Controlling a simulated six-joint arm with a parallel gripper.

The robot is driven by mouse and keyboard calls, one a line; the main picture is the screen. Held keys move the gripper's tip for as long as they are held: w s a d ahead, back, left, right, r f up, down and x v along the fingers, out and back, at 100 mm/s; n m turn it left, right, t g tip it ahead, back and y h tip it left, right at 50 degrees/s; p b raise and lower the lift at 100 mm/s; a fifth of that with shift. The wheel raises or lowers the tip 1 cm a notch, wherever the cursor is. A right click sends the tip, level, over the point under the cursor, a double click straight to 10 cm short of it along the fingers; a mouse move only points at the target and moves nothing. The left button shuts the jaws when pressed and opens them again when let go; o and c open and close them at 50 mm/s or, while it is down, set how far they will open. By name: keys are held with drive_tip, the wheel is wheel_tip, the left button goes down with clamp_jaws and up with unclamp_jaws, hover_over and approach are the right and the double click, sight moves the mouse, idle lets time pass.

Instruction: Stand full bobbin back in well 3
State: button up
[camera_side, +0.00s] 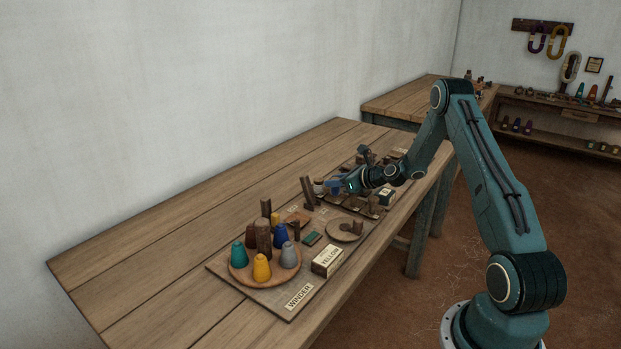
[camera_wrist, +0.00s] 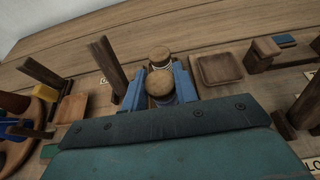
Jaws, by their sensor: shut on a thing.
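In the wrist view my gripper (camera_wrist: 158,88) has its blue fingers closed on either side of a bobbin (camera_wrist: 160,82). Its round wooden top shows, with dark bluish thread just below; its lower end is hidden. A second wooden-topped bobbin (camera_wrist: 160,53) with pale thread stands just beyond it. The wells are hidden, so I cannot tell which is well 3 or whether the held bobbin touches one. In the side view my gripper (camera_side: 335,187) is low over the far part of the bench, and the held bobbin cannot be made out.
A dark upright post (camera_wrist: 108,62) stands left of the fingers, and a shallow square wooden tray (camera_wrist: 220,69) lies to the right. The bench's left side is clear.

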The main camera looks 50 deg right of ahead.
drive_tip(key=shift+f, duration=0.3)
drive_tip(key=shift+s+f, duration=0.1)
drive_tip(key=shift+f, duration=0.1)
drive_tip(key=o, duration=1)
drive_tip(key=shift+a+f, duration=0.1)
drive_tip(key=shift+o, duration=0.2)
drive_tip(key=shift+r, duration=0.6)
drive_tip(key=v, duration=1.2)
drive_tip(key=shift+r, duration=0.35)
drive_tip(key=shift+w, duration=0.2)
